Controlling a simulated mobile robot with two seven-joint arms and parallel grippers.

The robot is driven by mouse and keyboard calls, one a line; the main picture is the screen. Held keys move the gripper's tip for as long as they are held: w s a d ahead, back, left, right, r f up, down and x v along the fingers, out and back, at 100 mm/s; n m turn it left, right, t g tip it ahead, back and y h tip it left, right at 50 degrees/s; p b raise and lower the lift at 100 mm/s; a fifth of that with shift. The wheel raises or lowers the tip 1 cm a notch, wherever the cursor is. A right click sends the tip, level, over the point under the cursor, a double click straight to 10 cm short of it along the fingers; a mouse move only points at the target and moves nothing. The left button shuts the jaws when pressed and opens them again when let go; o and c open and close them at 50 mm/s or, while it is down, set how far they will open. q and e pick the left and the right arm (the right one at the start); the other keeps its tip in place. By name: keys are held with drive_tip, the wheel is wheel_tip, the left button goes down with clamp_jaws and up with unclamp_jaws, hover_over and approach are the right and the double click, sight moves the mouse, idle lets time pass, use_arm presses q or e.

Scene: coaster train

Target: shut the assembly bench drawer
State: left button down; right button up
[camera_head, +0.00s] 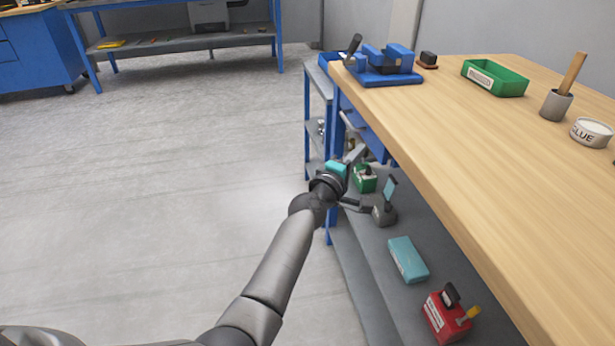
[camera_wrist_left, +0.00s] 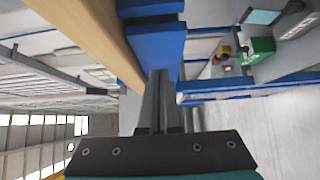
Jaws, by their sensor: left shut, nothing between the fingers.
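The assembly bench (camera_head: 480,170) has a pale wood top and a blue frame. Its blue drawer (camera_head: 372,137) shows under the top's left edge, partly hidden by the top; how far out it stands is hard to tell. My left gripper (camera_head: 357,154) is shut and empty, close to the drawer's near end. In the left wrist view, the fingers (camera_wrist_left: 160,105) point at the blue drawer front (camera_wrist_left: 155,45), beside the wood edge; whether they touch it is unclear. My right gripper is out of view.
Under the top, a lower shelf holds a green box (camera_head: 364,180), a teal box (camera_head: 408,259) and a red box (camera_head: 447,316). A blue vise (camera_head: 385,65) and a green tray (camera_head: 495,77) stand on top. The floor to the left is clear.

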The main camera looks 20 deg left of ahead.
use_arm(q)
drive_tip(key=s+a+p, duration=0.2)
drive_tip(key=s+p, duration=0.1)
drive_tip(key=s, duration=0.7)
drive_tip(key=shift+a, duration=0.35)
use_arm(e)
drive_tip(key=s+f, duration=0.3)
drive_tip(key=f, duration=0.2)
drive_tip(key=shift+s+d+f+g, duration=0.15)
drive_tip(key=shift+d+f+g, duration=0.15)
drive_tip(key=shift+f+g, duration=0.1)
